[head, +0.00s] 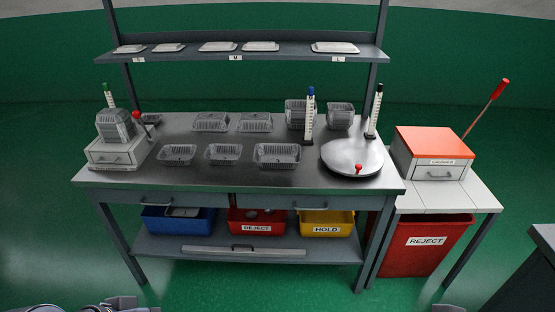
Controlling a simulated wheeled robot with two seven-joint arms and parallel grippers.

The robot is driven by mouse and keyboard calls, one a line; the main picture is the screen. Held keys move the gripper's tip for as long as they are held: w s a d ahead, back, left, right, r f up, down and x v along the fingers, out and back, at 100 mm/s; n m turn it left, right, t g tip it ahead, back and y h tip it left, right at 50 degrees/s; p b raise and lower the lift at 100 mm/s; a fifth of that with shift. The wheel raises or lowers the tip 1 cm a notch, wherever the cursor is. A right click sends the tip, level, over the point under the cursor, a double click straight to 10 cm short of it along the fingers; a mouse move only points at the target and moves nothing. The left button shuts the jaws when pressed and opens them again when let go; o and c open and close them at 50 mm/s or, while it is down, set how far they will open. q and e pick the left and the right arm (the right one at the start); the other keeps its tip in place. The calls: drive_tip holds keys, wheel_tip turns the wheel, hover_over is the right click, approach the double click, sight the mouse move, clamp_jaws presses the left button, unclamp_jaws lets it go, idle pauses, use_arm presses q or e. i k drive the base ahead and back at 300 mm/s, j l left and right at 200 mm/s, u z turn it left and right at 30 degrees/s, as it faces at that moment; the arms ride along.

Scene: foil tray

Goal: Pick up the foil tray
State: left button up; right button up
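Several foil trays stand on the grey workbench (310,178). In the front row are a left tray (178,154), a middle tray (223,153) and a larger right tray (277,155). Behind them are two more trays (210,122) (255,122). Taller tray stacks (295,112) (340,115) stand at the back right. Another stack (113,125) sits on a grey box at the left. Which one is meant I cannot tell. My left gripper (128,303) and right gripper (447,308) show only partly at the bottom edge, far from the trays; their fingers are unclear.
A round turntable (352,158) with a red knob is at bench right, near marked posts (309,115) (375,110). A shelf (290,52) with lids spans above. Bins (257,222) sit below. An orange-topped crusher (434,150) stands right, above a red reject bin (425,250).

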sight(267, 155)
drive_tip(key=i+l+u, duration=0.15)
drive_tip(key=i+u, duration=0.2)
drive_tip(key=i+l+u, duration=0.55)
drive_tip(key=u, duration=0.15)
drive_tip(key=i, duration=0.15)
